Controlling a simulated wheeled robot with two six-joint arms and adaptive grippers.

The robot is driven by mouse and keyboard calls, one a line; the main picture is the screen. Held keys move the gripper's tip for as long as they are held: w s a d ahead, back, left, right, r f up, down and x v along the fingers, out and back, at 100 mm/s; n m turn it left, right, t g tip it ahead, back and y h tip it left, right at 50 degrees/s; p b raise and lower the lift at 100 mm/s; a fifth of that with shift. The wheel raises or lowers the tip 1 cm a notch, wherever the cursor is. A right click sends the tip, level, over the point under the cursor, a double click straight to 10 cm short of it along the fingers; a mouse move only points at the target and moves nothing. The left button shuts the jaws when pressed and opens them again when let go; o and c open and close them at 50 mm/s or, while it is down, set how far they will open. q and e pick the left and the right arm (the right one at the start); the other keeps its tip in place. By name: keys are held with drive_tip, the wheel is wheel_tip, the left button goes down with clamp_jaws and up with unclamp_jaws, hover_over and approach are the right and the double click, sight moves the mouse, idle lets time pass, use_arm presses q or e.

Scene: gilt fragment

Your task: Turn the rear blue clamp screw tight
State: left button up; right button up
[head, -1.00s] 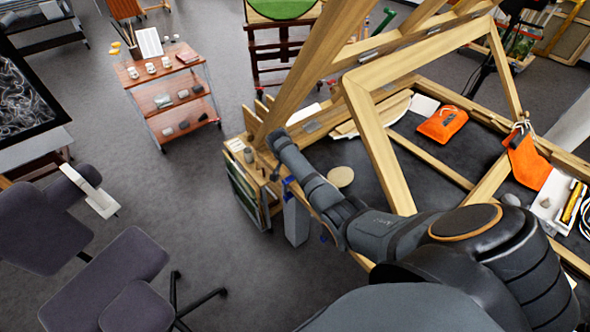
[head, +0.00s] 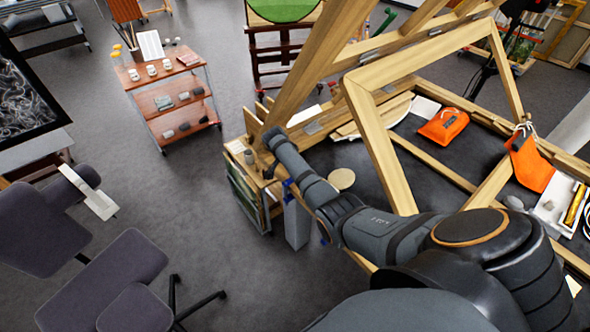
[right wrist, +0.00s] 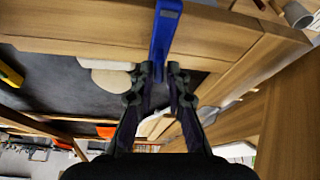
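In the right wrist view a blue clamp part (right wrist: 165,35) comes down from the top edge, in front of a wooden beam (right wrist: 70,28). Its lower end lies between the two dark fingertips of my right gripper (right wrist: 161,72). The fingers stand apart, and I see a gap beside the blue part. I cannot tell whether either finger touches it. In the head view small blue clamp parts show at the frame's left side, one near the wooden cabinet (head: 288,183) and one beside my arm (head: 324,240). My left gripper is out of view.
A large wooden frame (head: 378,150) rises beside my right arm. A round beige disc (head: 341,179) and an orange pouch (head: 443,126) lie inside it. A wooden cabinet (head: 240,150) stands by the arm's far end.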

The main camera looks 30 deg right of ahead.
drive_tip(key=shift+o, duration=1.3)
drive_tip(key=v, duration=1.2)
drive_tip(key=shift+s+a+f, duration=0.1)
